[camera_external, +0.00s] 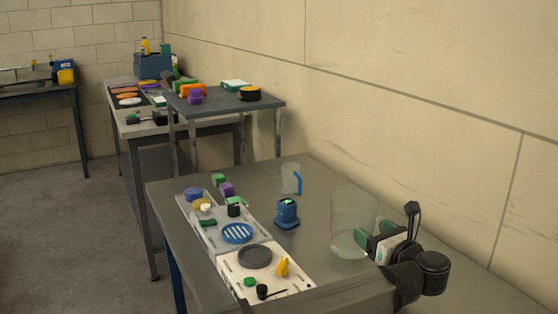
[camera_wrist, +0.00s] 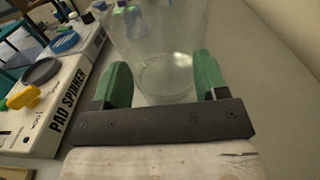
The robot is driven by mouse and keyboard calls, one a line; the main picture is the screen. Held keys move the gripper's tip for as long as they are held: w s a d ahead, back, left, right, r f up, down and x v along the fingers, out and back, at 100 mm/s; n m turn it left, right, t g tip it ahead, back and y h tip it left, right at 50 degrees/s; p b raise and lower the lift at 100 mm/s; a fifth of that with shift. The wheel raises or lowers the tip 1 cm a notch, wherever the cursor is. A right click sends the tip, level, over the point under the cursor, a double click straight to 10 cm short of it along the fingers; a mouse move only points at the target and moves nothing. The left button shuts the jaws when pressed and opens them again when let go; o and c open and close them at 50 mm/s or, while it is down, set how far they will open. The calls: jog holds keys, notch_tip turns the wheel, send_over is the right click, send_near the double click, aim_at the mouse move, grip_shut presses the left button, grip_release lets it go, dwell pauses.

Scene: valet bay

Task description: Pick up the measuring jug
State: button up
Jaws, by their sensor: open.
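A large clear, straight-sided vessel (camera_external: 352,215) stands upright on the grey table near the wall. No handle or markings can be made out on it. A smaller clear jug with a blue handle (camera_external: 291,179) stands farther back. My gripper (camera_external: 373,232) is open at the near right of the large vessel, its green fingers pointing at it. In the wrist view the large vessel (camera_wrist: 160,40) shows between the spread fingers of my gripper (camera_wrist: 163,78). I cannot tell whether either finger touches it. The vessel's top is cut off there.
A white box marked "PAD SPINNER" (camera_wrist: 62,115) lies along the table's left side, carrying a grey disc (camera_external: 255,256) and a yellow item (camera_external: 283,267). A blue device (camera_external: 287,213) stands left of the large vessel. The wall (camera_external: 430,160) is close behind on the right.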

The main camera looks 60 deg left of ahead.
grip_shut()
jog(key=shift+r, duration=0.2)
dwell(0.3)
